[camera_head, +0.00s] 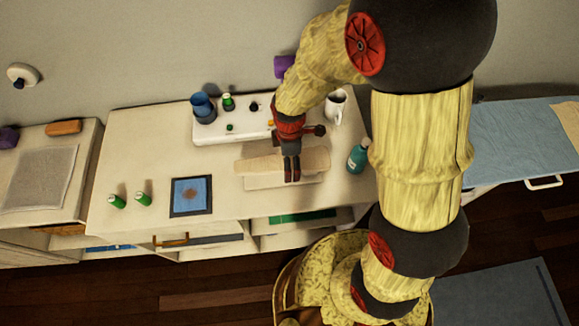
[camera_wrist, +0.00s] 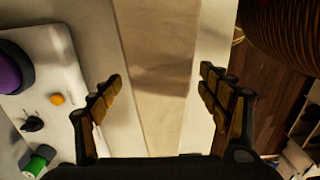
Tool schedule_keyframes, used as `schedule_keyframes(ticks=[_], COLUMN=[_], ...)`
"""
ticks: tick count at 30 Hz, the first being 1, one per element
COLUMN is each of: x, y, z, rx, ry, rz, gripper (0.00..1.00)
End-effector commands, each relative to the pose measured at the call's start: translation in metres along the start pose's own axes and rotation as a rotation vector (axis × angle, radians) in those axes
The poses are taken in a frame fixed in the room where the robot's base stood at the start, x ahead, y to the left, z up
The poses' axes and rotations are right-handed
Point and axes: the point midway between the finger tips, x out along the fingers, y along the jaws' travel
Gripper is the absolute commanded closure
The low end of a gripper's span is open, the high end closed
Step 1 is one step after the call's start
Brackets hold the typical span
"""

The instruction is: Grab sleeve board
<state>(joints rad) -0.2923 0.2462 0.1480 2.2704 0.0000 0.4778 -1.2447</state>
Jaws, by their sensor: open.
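The sleeve board (camera_head: 262,164) is a long, flat, beige padded board lying on the white cabinet top in the head view. A paler flat part shows beneath its front edge. In the wrist view the beige board (camera_wrist: 160,75) runs up the middle of the picture. My gripper (camera_head: 291,179) points down over the board in the head view, hiding a bit of it. In the wrist view my gripper (camera_wrist: 160,93) is open, with one finger on each side of the board. I cannot tell whether the fingers touch it.
A white mug (camera_head: 336,104) and teal bottle (camera_head: 357,157) stand right. The front-middle cabinet top is clear.

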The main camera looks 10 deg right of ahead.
Motion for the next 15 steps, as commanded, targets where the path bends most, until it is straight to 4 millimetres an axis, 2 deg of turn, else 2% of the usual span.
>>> schedule_keyframes(ticks=[8, 15], x=[0.0027, 0.0025], y=[0.0002, 0.0002], z=[-0.0001, -0.0001], rx=[0.000, 0.000], ry=[0.000, 0.000], rz=[0.001, 0.001], gripper=[0.23, 0.37])
